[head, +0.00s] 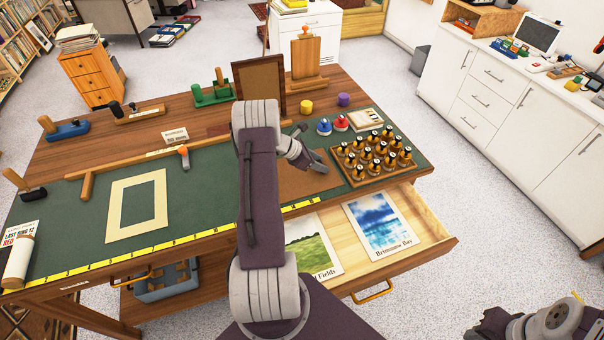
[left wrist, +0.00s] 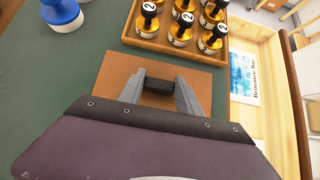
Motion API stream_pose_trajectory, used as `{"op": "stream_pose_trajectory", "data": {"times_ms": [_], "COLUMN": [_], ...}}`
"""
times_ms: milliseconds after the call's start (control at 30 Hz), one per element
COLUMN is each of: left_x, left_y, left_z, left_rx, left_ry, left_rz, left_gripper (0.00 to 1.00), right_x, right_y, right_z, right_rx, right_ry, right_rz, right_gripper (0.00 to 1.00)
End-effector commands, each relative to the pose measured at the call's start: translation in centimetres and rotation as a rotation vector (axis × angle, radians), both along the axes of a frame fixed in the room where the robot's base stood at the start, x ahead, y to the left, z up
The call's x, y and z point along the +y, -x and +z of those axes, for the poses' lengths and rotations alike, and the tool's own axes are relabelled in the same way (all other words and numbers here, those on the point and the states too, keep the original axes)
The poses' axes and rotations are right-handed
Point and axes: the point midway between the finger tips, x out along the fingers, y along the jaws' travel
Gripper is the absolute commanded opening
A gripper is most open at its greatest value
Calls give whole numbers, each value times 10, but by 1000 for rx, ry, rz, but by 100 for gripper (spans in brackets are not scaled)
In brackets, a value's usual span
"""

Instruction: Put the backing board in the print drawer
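The backing board, a flat brown panel (head: 300,186), lies on the green mat below the bottle tray. In the left wrist view the board (left wrist: 200,82) has a black block-like grip on it (left wrist: 158,86). My left gripper (head: 318,163) is over the board. Its fingers (left wrist: 160,92) stand on either side of the black grip; whether they press on it cannot be told. The print drawer (head: 432,240) is pulled out at the table's front right, with a green field print (head: 312,246) and a blue print (head: 383,226) inside. My right gripper (head: 500,322) is only partly in view, bottom right.
Red and blue round pieces (head: 323,127) are nearby. A cream mat frame (head: 137,206), wooden T-bar (head: 130,162) and yellow ruler (head: 130,256) lie on the left. An upright framed panel (head: 262,82) stands behind.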

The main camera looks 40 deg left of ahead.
Motion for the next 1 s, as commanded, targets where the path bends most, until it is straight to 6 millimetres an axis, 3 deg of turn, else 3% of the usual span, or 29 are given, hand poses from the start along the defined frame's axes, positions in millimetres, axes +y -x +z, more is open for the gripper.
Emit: {"op": "stream_pose_trajectory", "data": {"times_ms": [33, 67, 367, 667, 1000], "left_x": [0, 0, 0, -1, -79], "left_y": [0, 0, 0, 0, 18], "left_z": [0, 0, 3, 45, 89], "left_rx": [0, 0, -1, -4, -3], "left_ry": [0, 0, 0, -3, -2], "left_rz": [0, 0, -1, -1, -3], "left_gripper": [8, 0, 0, 0, 0], "right_x": [0, 0, 0, 0, 0], "right_y": [0, 0, 0, 0, 0], "right_z": [0, 0, 0, -3, -15], "right_rx": [0, 0, 0, 0, 0], "right_ry": [0, 0, 0, 0, 0], "right_rz": [0, 0, 0, 0, 0], "right_gripper": [38, 38, 38, 38, 38]}}
